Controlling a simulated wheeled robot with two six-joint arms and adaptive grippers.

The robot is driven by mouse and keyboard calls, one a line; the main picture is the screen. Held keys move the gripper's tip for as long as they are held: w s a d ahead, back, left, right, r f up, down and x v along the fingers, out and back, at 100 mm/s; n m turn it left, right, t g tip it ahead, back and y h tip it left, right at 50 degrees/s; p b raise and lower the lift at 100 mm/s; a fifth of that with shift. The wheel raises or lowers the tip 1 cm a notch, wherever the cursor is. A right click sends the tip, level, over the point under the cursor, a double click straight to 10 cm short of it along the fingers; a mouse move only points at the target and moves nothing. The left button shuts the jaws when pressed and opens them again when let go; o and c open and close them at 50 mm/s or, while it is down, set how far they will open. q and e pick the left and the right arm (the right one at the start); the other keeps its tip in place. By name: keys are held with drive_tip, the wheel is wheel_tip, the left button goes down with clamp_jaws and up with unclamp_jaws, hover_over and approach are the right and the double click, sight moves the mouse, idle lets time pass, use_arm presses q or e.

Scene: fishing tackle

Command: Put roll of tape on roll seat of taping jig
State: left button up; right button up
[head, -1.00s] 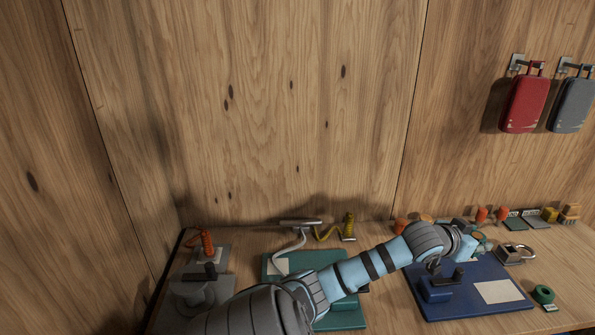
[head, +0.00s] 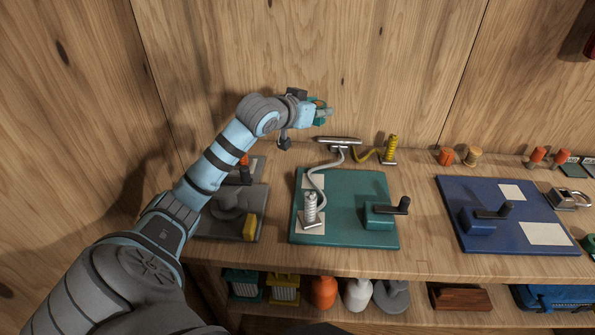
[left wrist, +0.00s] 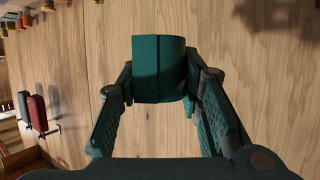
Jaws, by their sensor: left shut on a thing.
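My left gripper (head: 320,112) is shut on a teal roll (left wrist: 158,68), apparently the roll of tape, and holds it up in front of the back wall, above the bench. In the left wrist view the roll sits between both fingers. Below on the bench lie a teal board (head: 345,200), a blue board (head: 480,225) and a grey board, partly behind my arm. The teal and blue boards each carry a block with a dark bar: a teal block (head: 379,217) and a blue block (head: 476,221). I cannot tell which board is the taping jig. My right gripper is not in view.
A coiled silver post (head: 310,208) with a grey hose stands on the teal board's left. A yellow coil (head: 391,147) stands behind it. Orange spools (head: 446,155) and a padlock (head: 569,198) are to the right. A lower shelf holds bottles (head: 324,291).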

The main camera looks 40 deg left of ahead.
use_arm(q)
drive_tip(key=shift+s+d+f+b, duration=0.1)
drive_tip(key=shift+f+b, duration=0.3)
drive_tip(key=shift+f, duration=0.25)
drive_tip(key=shift+s+d+f+b, duration=0.1)
drive_tip(key=shift+f+b, duration=0.3)
drive_tip(key=shift+f, duration=0.2)
drive_tip(key=b, duration=0.3)
hover_over(313, 181)
wheel_tip(313, 181, down, 9)
wheel_tip(313, 181, down, 8)
drive_tip(key=b, duration=0.3)
drive_tip(key=shift+f, duration=0.25)
drive_tip(key=shift+r, duration=0.1)
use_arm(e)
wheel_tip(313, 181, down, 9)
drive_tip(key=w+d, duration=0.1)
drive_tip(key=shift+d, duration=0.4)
use_arm(q)
drive_tip(key=o, duration=1.2)
drive_tip(key=shift+c, duration=0.2)
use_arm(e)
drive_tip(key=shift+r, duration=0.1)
